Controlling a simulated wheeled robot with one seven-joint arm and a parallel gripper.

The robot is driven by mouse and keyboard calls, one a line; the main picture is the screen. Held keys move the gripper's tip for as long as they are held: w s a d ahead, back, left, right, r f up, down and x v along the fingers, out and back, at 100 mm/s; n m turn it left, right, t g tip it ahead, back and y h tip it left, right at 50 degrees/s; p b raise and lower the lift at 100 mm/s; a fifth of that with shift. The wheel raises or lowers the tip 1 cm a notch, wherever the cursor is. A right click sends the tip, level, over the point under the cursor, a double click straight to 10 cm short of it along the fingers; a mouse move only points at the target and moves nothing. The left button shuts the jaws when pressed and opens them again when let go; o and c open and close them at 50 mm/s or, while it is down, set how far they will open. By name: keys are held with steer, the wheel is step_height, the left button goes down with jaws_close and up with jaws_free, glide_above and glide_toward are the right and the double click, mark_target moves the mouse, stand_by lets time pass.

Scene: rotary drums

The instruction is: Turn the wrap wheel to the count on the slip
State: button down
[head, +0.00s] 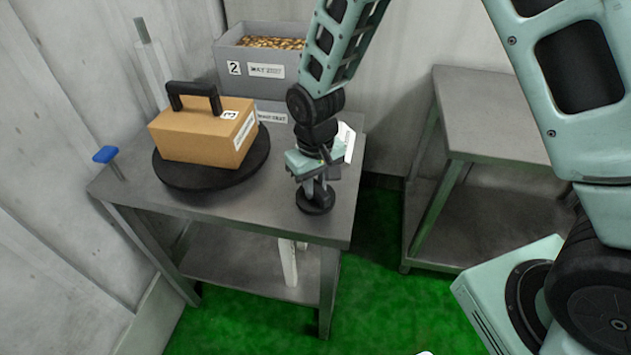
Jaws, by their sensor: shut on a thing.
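A black round turntable (181,178) lies on the metal table, with a cardboard box (190,135) on it. The box has a black handle on top and white labels, one showing a 3. My gripper (315,185) is right of the turntable, pointing down and shut on a small upright part over a round black base (316,206) near the table's right edge. The fingers partly hide what they hold, and I cannot tell whether it is the wrap wheel. A white card (347,140) stands behind my gripper; its writing is not readable.
A blue-topped lever (105,155) is at the left edge. An empty metal table (490,110) stands right, across a gap of green floor (385,235).

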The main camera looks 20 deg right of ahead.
mark_target(316, 185)
steer(key=n+p, duration=0.1)
steer(key=n, duration=0.3)
steer(key=shift+r+n, duration=0.1)
steer(key=shift+n, duration=0.2)
steer(key=shift+w+n+p, duration=0.1)
steer(key=shift+n+p, duration=0.55)
steer(key=shift+n, duration=1.65)
steer(key=c, duration=1.3)
jaws_free()
step_height(316, 185, up, 17)
steer(key=shift+r, duration=0.15)
